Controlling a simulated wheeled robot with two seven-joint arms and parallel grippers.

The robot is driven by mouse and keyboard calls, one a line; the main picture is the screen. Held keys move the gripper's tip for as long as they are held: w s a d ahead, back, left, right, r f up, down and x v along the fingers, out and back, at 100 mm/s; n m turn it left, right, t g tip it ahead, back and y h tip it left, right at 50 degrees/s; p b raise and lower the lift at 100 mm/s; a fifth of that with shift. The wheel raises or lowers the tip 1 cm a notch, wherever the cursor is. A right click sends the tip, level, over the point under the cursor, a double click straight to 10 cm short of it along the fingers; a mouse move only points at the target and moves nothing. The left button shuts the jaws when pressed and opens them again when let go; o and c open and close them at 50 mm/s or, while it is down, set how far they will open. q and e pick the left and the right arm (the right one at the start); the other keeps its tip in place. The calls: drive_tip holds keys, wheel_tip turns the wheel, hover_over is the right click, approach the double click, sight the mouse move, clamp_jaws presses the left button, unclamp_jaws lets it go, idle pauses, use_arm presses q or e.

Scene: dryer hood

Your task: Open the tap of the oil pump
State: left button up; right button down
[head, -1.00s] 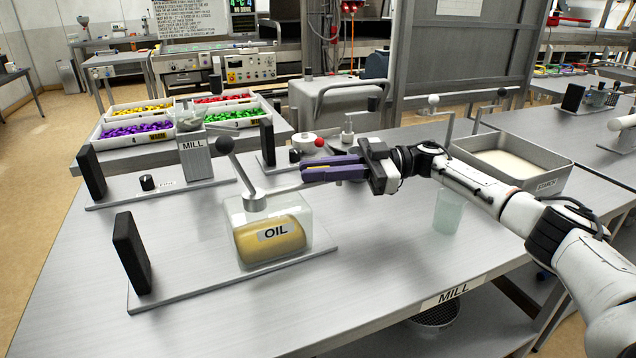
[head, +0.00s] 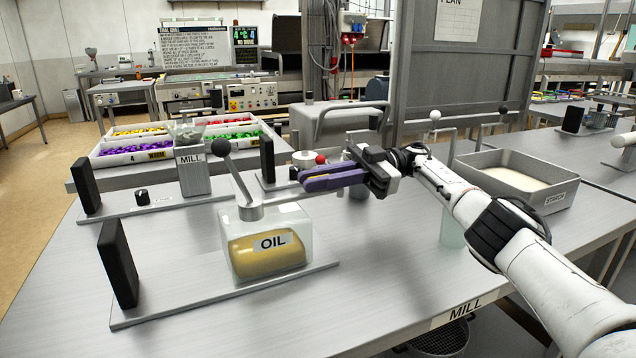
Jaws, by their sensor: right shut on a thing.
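The oil pump is a clear box with yellow oil inside, labelled OIL (head: 270,243), on a thin plate. A lever with a dark ball knob (head: 221,148) rises from its round metal cap, tilted to the left. A thin metal spout (head: 285,197) runs right from the cap. My right gripper (head: 303,180), with purple fingers, is shut at the far end of this spout, on what appears to be the tap. The fingers hide the held part, so its position is unclear. My left gripper is not in view.
A black upright panel (head: 118,263) stands at the plate's left end. The mill (head: 193,172) and a red ball knob (head: 321,159) are behind. A clear cup (head: 452,233) stands under my right arm, and a starch tray (head: 540,196) is to the right. The front table is clear.

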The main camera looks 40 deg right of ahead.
drive_tip(key=shift+f, duration=0.1)
drive_tip(key=c, duration=1.8)
unclamp_jaws()
wheel_tip(320, 180, up, 10)
drive_tip(key=shift+r+p, duration=0.1)
drive_tip(key=shift+p, duration=0.35)
